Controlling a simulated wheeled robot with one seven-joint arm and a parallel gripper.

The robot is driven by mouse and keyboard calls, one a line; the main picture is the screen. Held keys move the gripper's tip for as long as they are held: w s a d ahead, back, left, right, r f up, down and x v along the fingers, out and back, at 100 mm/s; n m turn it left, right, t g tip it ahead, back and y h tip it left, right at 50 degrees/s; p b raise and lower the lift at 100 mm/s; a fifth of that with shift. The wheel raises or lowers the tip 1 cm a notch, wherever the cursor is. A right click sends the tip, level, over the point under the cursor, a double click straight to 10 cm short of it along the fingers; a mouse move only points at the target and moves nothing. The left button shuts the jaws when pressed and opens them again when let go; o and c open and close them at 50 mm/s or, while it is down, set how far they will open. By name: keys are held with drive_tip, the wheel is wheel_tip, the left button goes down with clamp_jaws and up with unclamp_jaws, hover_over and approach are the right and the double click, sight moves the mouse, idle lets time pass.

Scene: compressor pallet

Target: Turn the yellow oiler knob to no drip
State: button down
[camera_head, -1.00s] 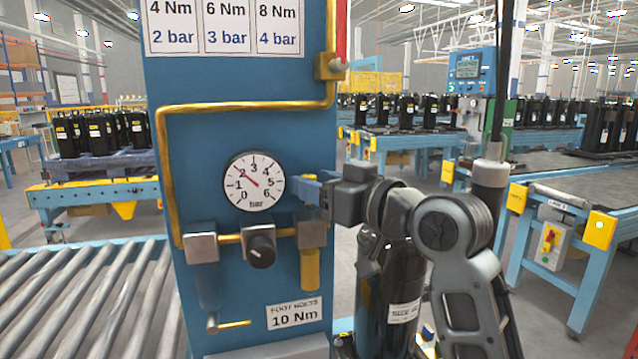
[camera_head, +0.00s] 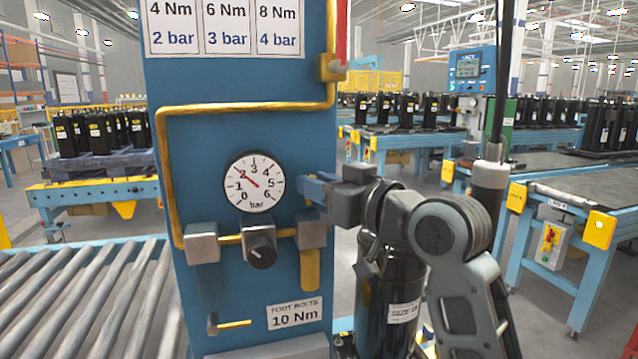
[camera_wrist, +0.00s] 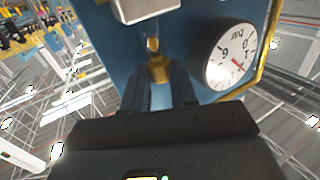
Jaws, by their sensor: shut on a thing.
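The yellow oiler knob (camera_wrist: 158,68) shows in the wrist view, below a small amber part and the grey oiler block (camera_wrist: 145,6). My gripper (camera_wrist: 160,80) has one dark finger on each side of the knob and is shut on it. In the head view my gripper (camera_head: 312,188) reaches in from the right, just above the grey oiler block (camera_head: 311,232). Its blue fingers hide the knob there. The oiler's yellow bowl (camera_head: 311,270) hangs under the block. How far the knob is turned cannot be told.
A round pressure gauge (camera_head: 254,182) sits left of my gripper on the blue panel (camera_head: 200,130), its needle near 2. A black regulator knob (camera_head: 261,247) is left of the oiler. A black cylinder (camera_head: 385,290) stands below my arm. A brass pipe (camera_head: 240,107) runs above.

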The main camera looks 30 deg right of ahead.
drive_tip(key=shift+a+r+h, duration=0.1)
drive_tip(key=shift+h, duration=0.3)
drive_tip(key=shift+w+a+m+g+h+p, duration=0.1)
drive_tip(key=shift+a+m+g+h+p, duration=0.3)
drive_tip(key=shift+m+h, duration=1.35)
drive_tip(key=shift+w+a+m+g+h+p, duration=0.15)
drive_tip(key=shift+m+g+h+p, duration=0.4)
drive_tip(key=shift+m+h, duration=1.25)
drive_tip(key=shift+a+m+g+h+p, duration=0.25)
drive_tip(key=shift+m+g+h, duration=0.5)
drive_tip(key=shift+h, duration=1.9)
drive_tip(key=c, duration=0.9)
unclamp_jaws()
drive_tip(key=shift+a, duration=0.1)
